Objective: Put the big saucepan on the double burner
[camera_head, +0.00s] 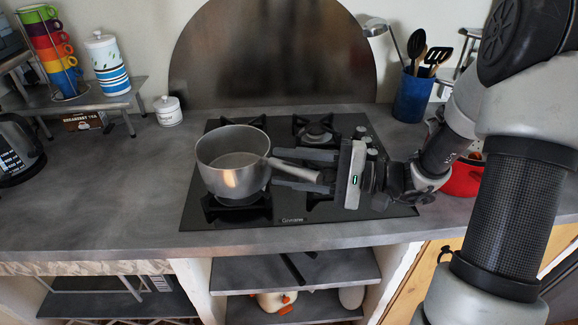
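The big saucepan (232,165), grey metal and empty inside, is upright at the front left of the black gas hob (292,214). It is over the front left burner (238,203), whose grate shows beneath it; whether the pan rests on it is hard to tell. Its handle (290,168) points right. My gripper (274,167) reaches in from the right, with one finger on each side of the handle and gaps visible between. A back right burner (316,131) is clear, and the back left burner is partly hidden behind the pan. Which one is the double burner is unclear.
A round metal splash plate (272,55) stands behind the hob. A blue utensil pot (412,96) is at the back right, and a red bowl (461,180) is partly behind my arm. A white lidded jar (168,111) stands left.

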